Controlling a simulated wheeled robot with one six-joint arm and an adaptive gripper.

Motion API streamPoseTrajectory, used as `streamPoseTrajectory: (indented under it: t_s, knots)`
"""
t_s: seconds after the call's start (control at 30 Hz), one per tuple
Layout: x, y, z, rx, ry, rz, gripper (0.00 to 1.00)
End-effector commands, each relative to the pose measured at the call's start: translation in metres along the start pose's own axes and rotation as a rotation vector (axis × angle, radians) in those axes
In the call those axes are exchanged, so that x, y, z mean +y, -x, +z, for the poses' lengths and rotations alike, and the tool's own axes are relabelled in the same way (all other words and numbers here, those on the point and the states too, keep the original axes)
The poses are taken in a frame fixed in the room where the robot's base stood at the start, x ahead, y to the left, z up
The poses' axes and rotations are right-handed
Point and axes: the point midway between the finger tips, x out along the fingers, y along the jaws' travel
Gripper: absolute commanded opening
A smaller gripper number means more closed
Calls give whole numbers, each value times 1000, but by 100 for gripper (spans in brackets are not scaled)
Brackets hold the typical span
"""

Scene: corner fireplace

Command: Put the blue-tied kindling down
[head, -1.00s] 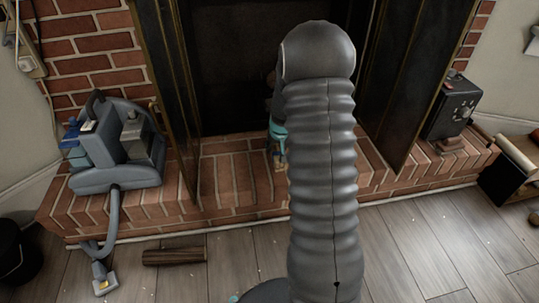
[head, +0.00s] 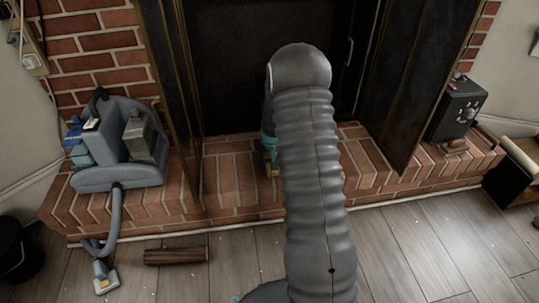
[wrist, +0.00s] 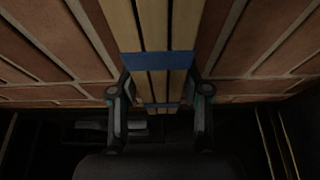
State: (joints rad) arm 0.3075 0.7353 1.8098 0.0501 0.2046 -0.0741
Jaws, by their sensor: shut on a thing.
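The blue-tied kindling (wrist: 155,25) is a bundle of pale sticks with a blue band (wrist: 158,62) around it. In the wrist view it runs from the top edge down between the fingers of my gripper (wrist: 160,98), which is shut on it. The brick hearth (wrist: 60,45) lies behind the bundle; I cannot tell whether they touch. In the head view my arm hides most of the gripper and kindling over the hearth (head: 235,180).
A grey carpet cleaner (head: 118,150) stands on the hearth's left, and a dark box with knobs (head: 458,108) on its right. Open fireplace doors (head: 405,90) flank the dark firebox. A log (head: 176,256) lies on the floor. Bare brick shows left of my arm.

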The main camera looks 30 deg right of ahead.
Motion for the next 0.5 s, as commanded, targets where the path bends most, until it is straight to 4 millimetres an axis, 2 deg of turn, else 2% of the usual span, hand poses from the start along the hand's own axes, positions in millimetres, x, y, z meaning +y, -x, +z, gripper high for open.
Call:
streamPoseTrajectory:
  t_s: [0.17,0.2,0.27,0.3,0.5]
  knots:
    - [0,-4,2,0,0,0,0]
    - [0,-3,2,0,0,0,54]
    - [0,-3,1,0,0,0,69]
    - [0,-3,2,0,0,0,72]
    - [0,-3,1,0,0,0,72]
